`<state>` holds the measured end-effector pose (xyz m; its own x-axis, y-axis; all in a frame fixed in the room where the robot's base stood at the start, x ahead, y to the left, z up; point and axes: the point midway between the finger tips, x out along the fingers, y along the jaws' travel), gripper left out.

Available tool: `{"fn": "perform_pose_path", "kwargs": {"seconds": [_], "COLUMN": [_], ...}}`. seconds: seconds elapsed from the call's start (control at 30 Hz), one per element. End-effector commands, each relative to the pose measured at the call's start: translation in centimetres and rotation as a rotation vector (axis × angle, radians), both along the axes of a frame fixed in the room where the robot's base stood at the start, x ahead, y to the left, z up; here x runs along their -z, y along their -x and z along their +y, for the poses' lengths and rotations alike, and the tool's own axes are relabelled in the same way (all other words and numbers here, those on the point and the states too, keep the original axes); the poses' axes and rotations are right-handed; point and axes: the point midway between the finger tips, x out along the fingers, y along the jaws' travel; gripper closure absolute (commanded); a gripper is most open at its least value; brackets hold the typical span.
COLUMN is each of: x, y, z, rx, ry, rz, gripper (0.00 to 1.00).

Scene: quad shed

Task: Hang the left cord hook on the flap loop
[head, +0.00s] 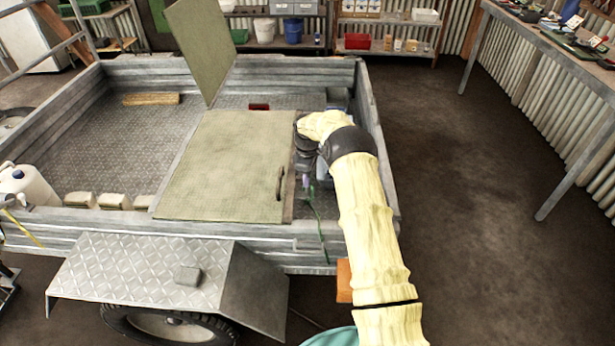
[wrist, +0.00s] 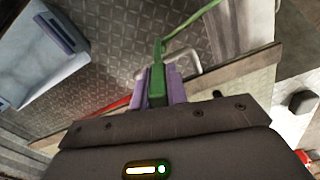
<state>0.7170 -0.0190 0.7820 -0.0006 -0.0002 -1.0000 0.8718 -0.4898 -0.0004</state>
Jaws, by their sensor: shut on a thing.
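My gripper (head: 308,184) is over the right part of the trailer, just right of the flap (head: 225,165). In the wrist view its purple fingers (wrist: 158,86) are shut on a green cord hook (wrist: 157,82). Green cord (wrist: 190,30) runs from it toward the upper right, and hangs over the trailer side in the head view (head: 320,225). The flap loop (head: 280,183) is a thin bent handle near the flap's right edge. A grey bent bar, likely this loop, shows just beyond the hook in the wrist view (wrist: 190,68). I cannot tell whether hook and loop touch.
A second flap panel (head: 197,50) stands tilted up behind. The trailer's right wall (head: 368,110) is close beside my arm. A small red object (head: 259,107) lies on the trailer floor. A workbench (head: 560,55) stands at right, with clear floor (head: 460,190) between.

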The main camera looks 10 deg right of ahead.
Motion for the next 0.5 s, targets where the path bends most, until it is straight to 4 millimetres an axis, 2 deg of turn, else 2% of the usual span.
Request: {"fn": "perform_pose_path", "kwargs": {"seconds": [0.27,0.3,0.4,0.5], "x": [0.5,0.44,0.44,0.44], "y": [-0.01,-0.02,-0.03,-0.01], "z": [0.0,0.0,0.01,0.0], "rx": [0.0,0.0,0.0,0.0], "ry": [0.0,0.0,0.0,0.0], "rz": [-0.001,-0.001,-0.001,-0.001], "gripper": [1.0,0.77,0.59,0.59]}}
